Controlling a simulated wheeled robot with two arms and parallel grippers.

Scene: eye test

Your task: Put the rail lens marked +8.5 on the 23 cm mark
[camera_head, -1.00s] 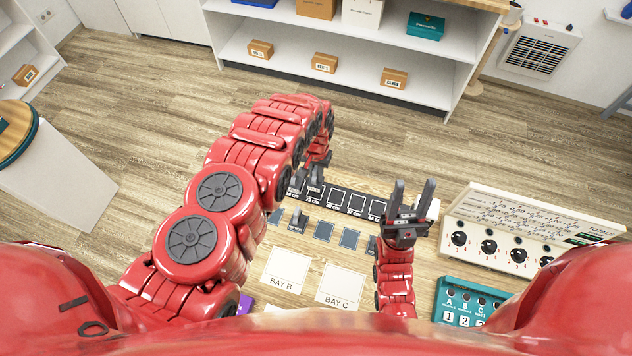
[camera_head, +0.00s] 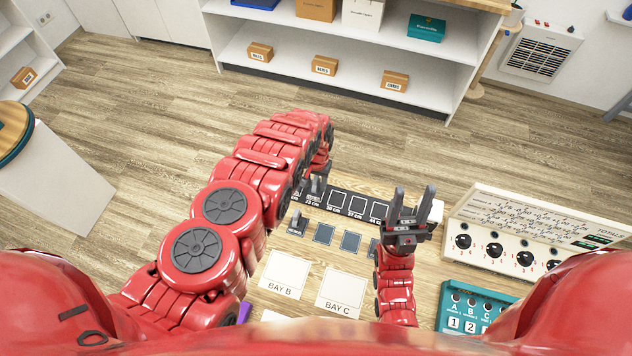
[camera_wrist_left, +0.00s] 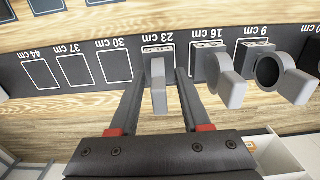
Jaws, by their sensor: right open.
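A grey rail lens (camera_wrist_left: 159,90) stands at the 23 cm mark of the dark rail (camera_wrist_left: 80,68). It also shows in the head view (camera_head: 318,184). Its marking is too small to read. My left gripper (camera_wrist_left: 163,72) is open, with one finger on each side of this lens and a small gap to each. In the head view my arm hides most of that gripper. Two more lenses stand at the 16 cm mark (camera_wrist_left: 225,80) and the 9 cm mark (camera_wrist_left: 280,75). My right gripper (camera_head: 411,208) is open and empty, right of the bays.
Another small dark piece (camera_head: 297,222) stands on the tile row in front of the rail. The rail's 30, 37 and 44 cm slots are empty. BAY B (camera_head: 282,270) and BAY C (camera_head: 341,287) are bare. A dial panel (camera_head: 500,245) and teal box (camera_head: 462,312) lie right.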

